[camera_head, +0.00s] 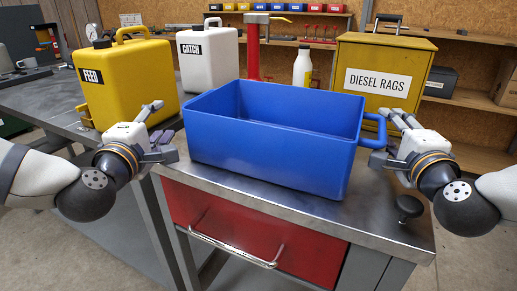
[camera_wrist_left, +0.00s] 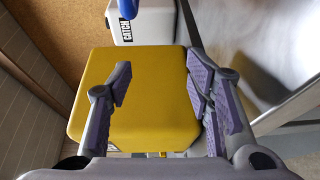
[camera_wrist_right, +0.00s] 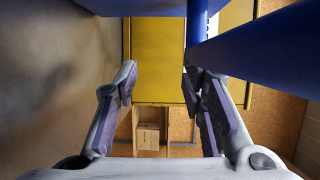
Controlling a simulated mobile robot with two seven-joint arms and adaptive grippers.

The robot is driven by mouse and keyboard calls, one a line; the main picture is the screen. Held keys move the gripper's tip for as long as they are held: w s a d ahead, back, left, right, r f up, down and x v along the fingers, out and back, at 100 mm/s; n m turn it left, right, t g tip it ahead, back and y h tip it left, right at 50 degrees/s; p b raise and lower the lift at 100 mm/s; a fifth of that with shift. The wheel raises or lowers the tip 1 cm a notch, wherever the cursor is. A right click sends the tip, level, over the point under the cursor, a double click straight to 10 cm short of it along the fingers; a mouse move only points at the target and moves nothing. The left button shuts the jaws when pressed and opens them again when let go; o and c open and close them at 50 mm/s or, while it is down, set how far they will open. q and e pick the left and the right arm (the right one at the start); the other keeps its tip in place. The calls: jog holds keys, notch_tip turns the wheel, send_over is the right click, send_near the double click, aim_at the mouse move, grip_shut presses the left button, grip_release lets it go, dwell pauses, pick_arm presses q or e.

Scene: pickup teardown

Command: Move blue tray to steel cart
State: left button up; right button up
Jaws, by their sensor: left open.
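The blue tray (camera_head: 270,140) is a deep open box that looks empty, though part of its floor is hidden. It rests upright on a steel top (camera_head: 300,207) above a red drawer; no wheels show. Its right handle (camera_head: 377,132) juts out, and blue bars (camera_wrist_right: 260,50) show in the right wrist view. My left gripper (camera_head: 156,130) is open and empty, left of the tray. My right gripper (camera_head: 386,138) is open beside the right handle. In the right wrist view its fingers (camera_wrist_right: 158,90) are spread, with a blue bar by the right finger.
A yellow FEED can (camera_head: 120,80) and white CATCH can (camera_head: 208,58) stand behind left. A yellow DIESEL RAGS box (camera_head: 385,60) stands behind right, near a white bottle (camera_head: 302,66) and red post (camera_head: 253,47). A black knob (camera_head: 408,207) sits at the front right.

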dwell(0.3)
pick_arm(q)
jog(key=o, duration=0.4)
jog(key=shift+s, duration=0.1)
jog(key=s, duration=0.7)
jog(key=shift+s+r, duration=0.1)
jog(key=shift+s, duration=0.05)
pick_arm(e)
jog(key=o, duration=0.8)
jog(key=d, duration=0.7)
jog(key=shift+s, duration=0.2)
